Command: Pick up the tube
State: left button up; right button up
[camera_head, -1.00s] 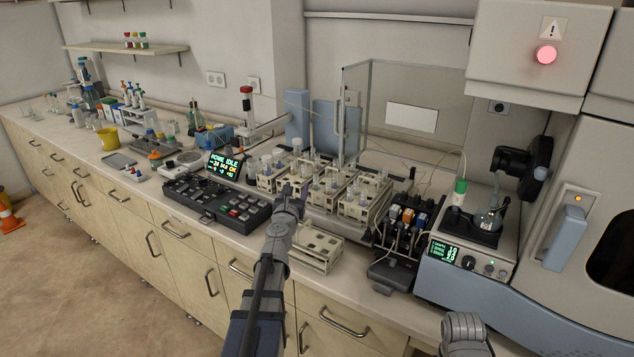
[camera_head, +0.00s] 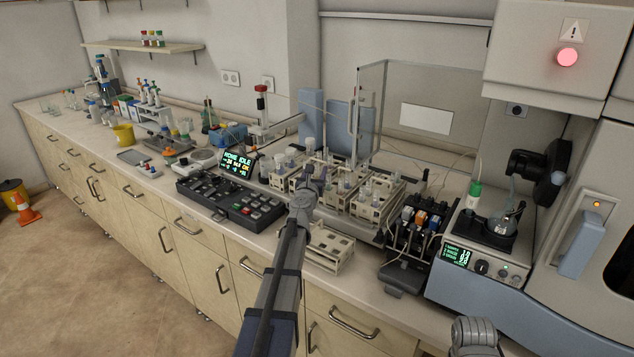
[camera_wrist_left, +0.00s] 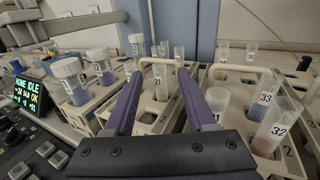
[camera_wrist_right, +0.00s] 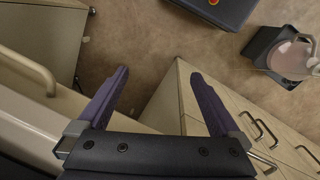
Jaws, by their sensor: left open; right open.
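Several clear tubes with numbered labels stand upright in cream racks (camera_head: 362,213) on the bench. In the left wrist view, a tube labelled 21 (camera_wrist_left: 160,82) stands in its rack between my fingers, apparently beyond the tips. Tubes 33 (camera_wrist_left: 263,100) and 32 (camera_wrist_left: 272,132) stand to the right; capped tubes (camera_wrist_left: 72,82) stand to the left. My left gripper (camera_wrist_left: 159,77) is open and empty over the racks; its fingers are small in the head view (camera_head: 314,176). My right gripper (camera_wrist_right: 160,74) is open and empty, above the floor beside the cabinets. The pictures do not single out one tube.
A keypad console with a screen (camera_head: 230,203) stands left of the racks. An empty cream rack (camera_head: 330,250) lies in front of them. A pump (camera_head: 410,245) and a spectrometer unit (camera_head: 470,265) stand to the right. A clear panel (camera_head: 430,100) rises behind the racks.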

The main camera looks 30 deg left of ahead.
pick_arm(q)
jog(key=shift+w, duration=0.2)
grip_shut()
dwell(0.3)
dwell(1.0)
